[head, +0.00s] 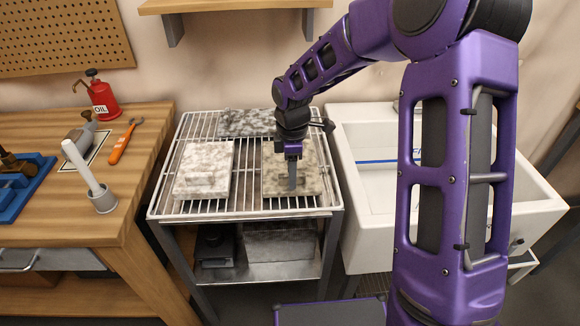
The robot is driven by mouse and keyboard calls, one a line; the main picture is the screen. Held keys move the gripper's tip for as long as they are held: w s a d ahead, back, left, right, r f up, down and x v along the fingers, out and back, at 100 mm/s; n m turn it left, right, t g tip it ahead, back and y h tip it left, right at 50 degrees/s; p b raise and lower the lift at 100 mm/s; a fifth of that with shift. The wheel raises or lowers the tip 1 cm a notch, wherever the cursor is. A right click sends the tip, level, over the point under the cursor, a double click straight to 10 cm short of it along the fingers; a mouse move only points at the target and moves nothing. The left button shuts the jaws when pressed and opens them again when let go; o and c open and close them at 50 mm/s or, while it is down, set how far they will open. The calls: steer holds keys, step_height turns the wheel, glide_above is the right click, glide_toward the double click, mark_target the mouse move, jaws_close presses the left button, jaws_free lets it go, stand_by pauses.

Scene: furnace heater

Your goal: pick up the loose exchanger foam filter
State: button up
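Three foam-like slabs lie on a white wire rack (160,204). A beige, stained slab (310,178) lies at the right of the rack, partly hidden by my gripper. A whitish mottled slab (203,170) with a raised part on top lies at the left. A dark grey mottled piece (245,122) lies at the back. I cannot tell by looks which one is the exchanger filter. My gripper (292,188) points down at the beige slab, its tip at or just above the slab's middle. The fingers overlap in this view, so their opening and any contact are hidden.
A white sink (362,215) stands close to the right. Dark and grey items sit on the shelf below the rack.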

jaws_close()
steer(key=shift+r, duration=0.1)
